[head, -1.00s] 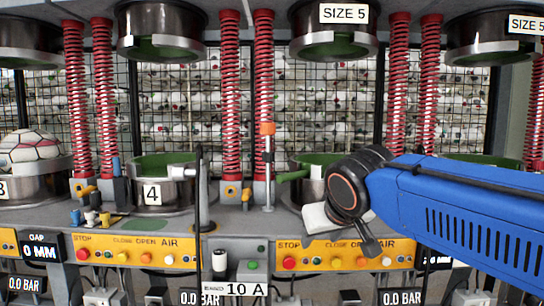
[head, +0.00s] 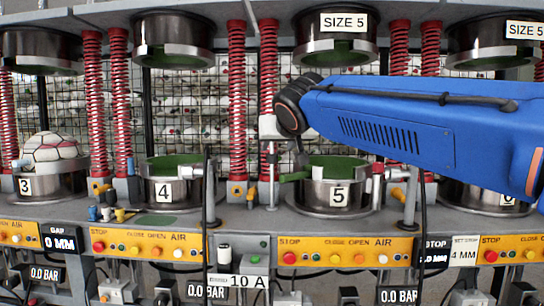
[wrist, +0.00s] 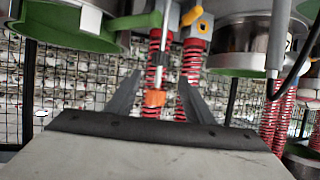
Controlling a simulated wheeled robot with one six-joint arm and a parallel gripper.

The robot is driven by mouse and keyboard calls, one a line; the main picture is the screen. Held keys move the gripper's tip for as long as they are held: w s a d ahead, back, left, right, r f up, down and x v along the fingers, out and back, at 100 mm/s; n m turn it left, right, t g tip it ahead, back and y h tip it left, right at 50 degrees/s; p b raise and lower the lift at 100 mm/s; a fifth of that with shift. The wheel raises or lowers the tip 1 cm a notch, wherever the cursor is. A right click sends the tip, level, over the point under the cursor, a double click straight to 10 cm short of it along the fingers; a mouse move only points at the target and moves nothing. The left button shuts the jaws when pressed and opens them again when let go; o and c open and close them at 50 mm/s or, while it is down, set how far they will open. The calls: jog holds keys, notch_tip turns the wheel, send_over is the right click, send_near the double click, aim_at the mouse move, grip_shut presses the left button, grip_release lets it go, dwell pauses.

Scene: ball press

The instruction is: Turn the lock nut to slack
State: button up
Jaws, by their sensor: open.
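The orange nut (wrist: 154,98) sits at the end of a slim metal post (wrist: 158,70). In the wrist view my gripper (wrist: 157,96) is open, with one dark finger on each side of the nut. A gap shows between each finger and the nut, and how far the nut lies between them in depth is hard to tell. In the head view my pale gripper body (head: 270,127) is at the top of the post (head: 271,160), left of press 5 (head: 338,195), and hides the nut.
A green handle (head: 294,177) sticks out left from press 5, close to the post. Red springs (head: 237,100) stand just behind. Press 4 (head: 165,190) is to the left, with a black upright hose (head: 209,185) in front of it. Yellow button panels (head: 345,251) run along the front.

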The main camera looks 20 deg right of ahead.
aim_at(272, 154)
jog(key=x, duration=1.1)
jog(key=shift+w, duration=0.2)
jog(key=c, duration=1)
